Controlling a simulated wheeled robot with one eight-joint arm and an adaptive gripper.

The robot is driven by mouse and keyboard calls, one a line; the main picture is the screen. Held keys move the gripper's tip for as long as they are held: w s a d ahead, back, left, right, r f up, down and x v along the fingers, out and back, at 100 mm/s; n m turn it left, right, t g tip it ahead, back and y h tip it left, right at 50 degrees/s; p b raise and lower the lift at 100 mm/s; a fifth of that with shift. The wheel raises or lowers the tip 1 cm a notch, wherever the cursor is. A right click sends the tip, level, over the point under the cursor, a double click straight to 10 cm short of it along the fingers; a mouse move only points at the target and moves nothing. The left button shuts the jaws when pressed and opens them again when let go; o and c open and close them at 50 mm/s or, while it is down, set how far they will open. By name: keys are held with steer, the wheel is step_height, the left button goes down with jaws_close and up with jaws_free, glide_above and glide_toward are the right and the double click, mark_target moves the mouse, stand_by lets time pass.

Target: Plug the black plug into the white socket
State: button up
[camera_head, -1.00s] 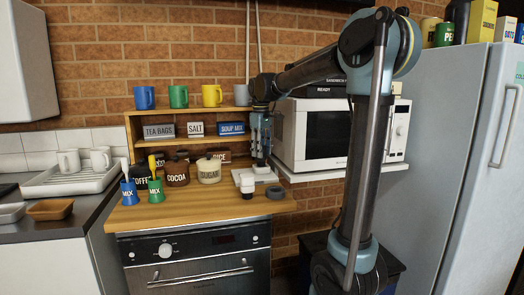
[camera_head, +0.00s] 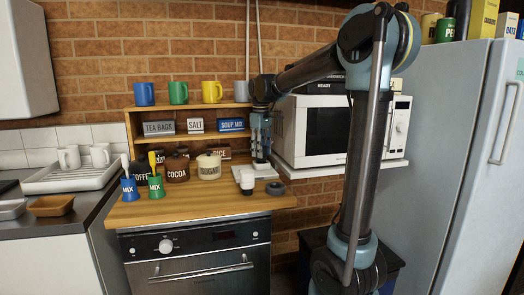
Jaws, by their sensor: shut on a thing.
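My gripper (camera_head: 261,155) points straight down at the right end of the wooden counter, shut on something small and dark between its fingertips. This is likely the black plug, but it is too small and hidden to make out clearly. A low white block (camera_head: 266,171), which looks like the white socket, lies on the counter directly under the fingertips. I cannot tell whether the plug touches the socket or is in it.
A white, dark-based cup-like item (camera_head: 247,181) and a dark ring (camera_head: 275,188) stand in front of the block. The sugar jar (camera_head: 209,167) is to the left, the microwave (camera_head: 325,134) close on the right. The shelf (camera_head: 185,140) is behind. The counter's front (camera_head: 190,207) is clear.

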steer(key=o, duration=1.1)
